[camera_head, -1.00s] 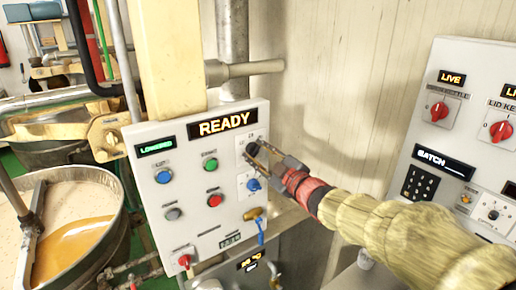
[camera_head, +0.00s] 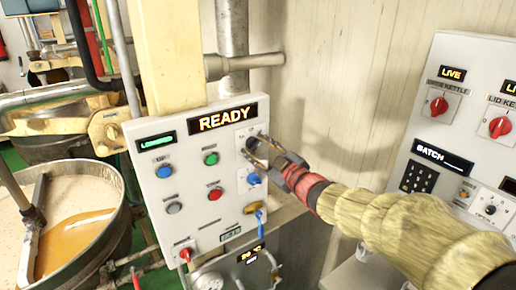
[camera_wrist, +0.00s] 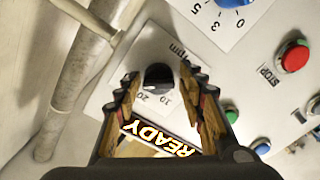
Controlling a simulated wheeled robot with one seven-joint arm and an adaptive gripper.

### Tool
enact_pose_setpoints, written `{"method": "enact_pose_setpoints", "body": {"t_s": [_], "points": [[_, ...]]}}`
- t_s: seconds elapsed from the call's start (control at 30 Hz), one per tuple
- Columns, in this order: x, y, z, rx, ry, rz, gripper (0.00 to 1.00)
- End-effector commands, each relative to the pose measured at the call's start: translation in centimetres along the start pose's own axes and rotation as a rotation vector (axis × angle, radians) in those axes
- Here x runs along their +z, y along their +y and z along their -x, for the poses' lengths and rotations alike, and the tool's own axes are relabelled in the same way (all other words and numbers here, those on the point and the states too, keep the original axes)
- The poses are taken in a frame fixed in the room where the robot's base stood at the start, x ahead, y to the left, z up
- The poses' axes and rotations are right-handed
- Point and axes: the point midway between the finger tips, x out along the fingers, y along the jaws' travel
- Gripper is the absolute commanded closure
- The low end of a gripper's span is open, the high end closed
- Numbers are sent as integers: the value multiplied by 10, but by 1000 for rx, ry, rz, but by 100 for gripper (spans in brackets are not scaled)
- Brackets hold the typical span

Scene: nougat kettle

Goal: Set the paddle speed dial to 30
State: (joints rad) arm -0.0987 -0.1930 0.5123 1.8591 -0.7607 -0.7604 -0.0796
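The paddle speed dial is a black round knob (camera_wrist: 158,76) on a white plate marked "rpm", with 10 and 20 readable beside it in the wrist view. The fingers hide part of its scale, and I cannot read its setting surely. My gripper (camera_wrist: 160,88) is open, with its brown-padded fingers on either side of the knob and visible gaps to it. In the head view my gripper (camera_head: 260,149) is at the upper right of the control panel (camera_head: 185,205), just in front of the dial, which is largely hidden there.
A blue dial (camera_head: 253,179) sits just below. The READY display (camera_head: 222,117) is above left, with several coloured buttons. A second panel (camera_head: 415,150) stands right, and an open kettle (camera_head: 90,215) left.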

Motion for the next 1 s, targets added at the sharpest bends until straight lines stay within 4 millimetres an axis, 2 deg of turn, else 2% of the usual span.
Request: {"method": "enact_pose_setpoints", "body": {"t_s": [0.13, 0.4, 0.53, 0.67, 1.0], "points": [[-1, 1, 0, 1, 2, 1, 51], [-2, 2, 1, 2, 3, 2, 51], [-2, 2, 10, 4, 2, 2, 51], [-2, 2, 30, 4, 2, 2, 51], [-1, 2, 96, 5, 1, 2, 51]]}}
